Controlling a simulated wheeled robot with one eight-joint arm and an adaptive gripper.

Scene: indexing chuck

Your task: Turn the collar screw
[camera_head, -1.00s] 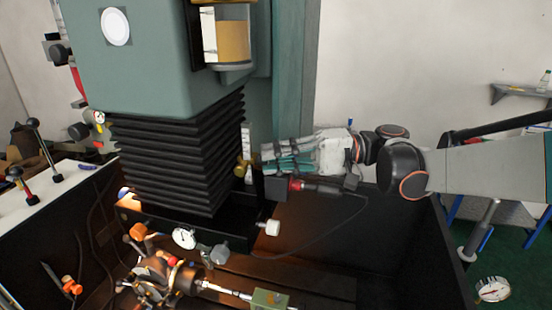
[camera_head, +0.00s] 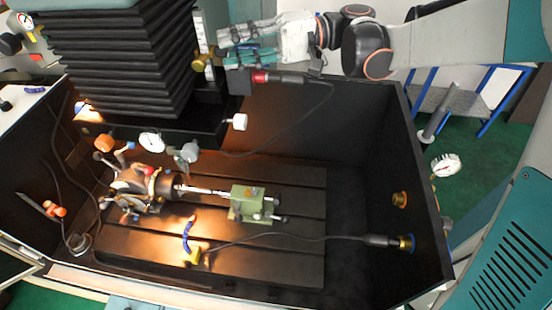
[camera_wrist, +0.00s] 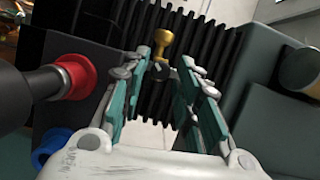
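My gripper (camera_head: 222,47) is at the top of the head view, beside the bellows column. I cannot tell whether this knob is the collar screw. The chuck (camera_head: 140,187) lies low on the left of the machine bed, with several small coloured handles around it. No collar screw can be made out on it.
Black bellows (camera_head: 118,55) stand left of my gripper. A dark box with a red-ringed plug (camera_head: 260,77) and cable is just below the fingers. A green tailstock block (camera_head: 250,202) sits on the slotted bed (camera_head: 285,250). Dark enclosure walls (camera_head: 370,135) surround it.

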